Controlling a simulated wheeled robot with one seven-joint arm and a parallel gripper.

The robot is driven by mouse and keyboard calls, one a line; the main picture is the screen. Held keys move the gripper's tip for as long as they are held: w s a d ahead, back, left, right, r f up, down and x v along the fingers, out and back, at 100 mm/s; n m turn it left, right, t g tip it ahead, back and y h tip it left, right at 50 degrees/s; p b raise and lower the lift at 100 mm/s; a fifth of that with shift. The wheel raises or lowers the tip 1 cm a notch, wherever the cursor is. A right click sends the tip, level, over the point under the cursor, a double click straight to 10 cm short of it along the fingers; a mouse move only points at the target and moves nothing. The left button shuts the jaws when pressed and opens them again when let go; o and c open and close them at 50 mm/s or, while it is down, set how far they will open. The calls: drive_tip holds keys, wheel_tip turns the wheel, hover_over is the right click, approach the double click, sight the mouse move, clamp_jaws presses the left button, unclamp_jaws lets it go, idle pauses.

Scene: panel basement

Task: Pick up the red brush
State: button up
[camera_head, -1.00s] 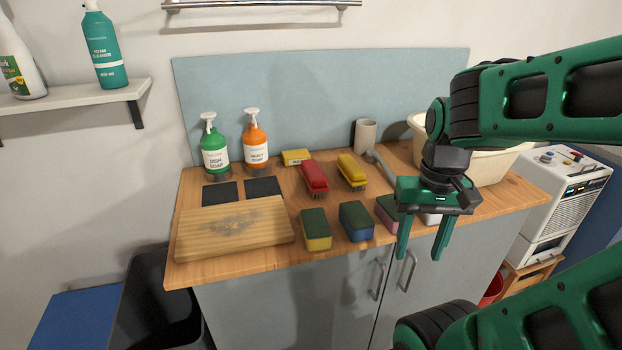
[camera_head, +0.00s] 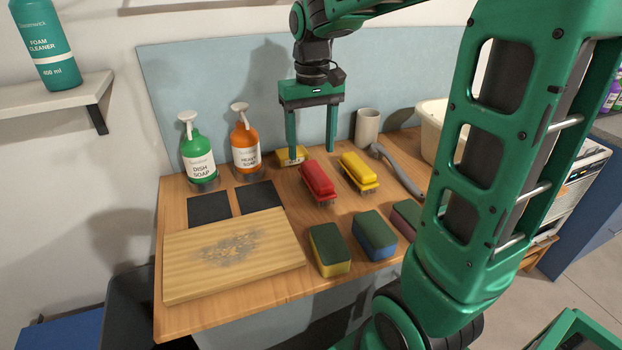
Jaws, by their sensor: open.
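The red brush (camera_head: 318,180) lies on the wooden counter (camera_head: 215,289), red back up and bristles down, with a yellow brush (camera_head: 359,171) to its right. My gripper (camera_head: 311,157) is open and empty, fingers pointing down. In the picture its fingertips are just above and behind the red brush; I cannot tell their exact height. Its left finger partly covers a yellow box-like item (camera_head: 287,155) at the back of the counter.
A green soap bottle (camera_head: 197,154) and an orange one (camera_head: 245,145) stand at the back left. Several sponges (camera_head: 330,249) lie in front. A wooden board (camera_head: 232,255), dark pads (camera_head: 209,209), a grey-handled tool (camera_head: 397,168), a beige cup (camera_head: 368,128) and a cream tub (camera_head: 431,125) surround the brushes.

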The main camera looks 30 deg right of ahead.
sight(317, 172)
drive_tip(key=f, duration=0.3)
drive_tip(key=shift+s+d+f, duration=0.15)
drive_tip(key=shift+d+f, duration=0.05)
drive_tip(key=shift+d, duration=0.2)
drive_tip(key=shift+s+d+f, duration=0.1)
drive_tip(key=shift+f, duration=1.2)
drive_tip(key=shift+s+d+f, duration=0.1)
drive_tip(key=shift+f, duration=1.15)
drive_tip(key=c, duration=1.2)
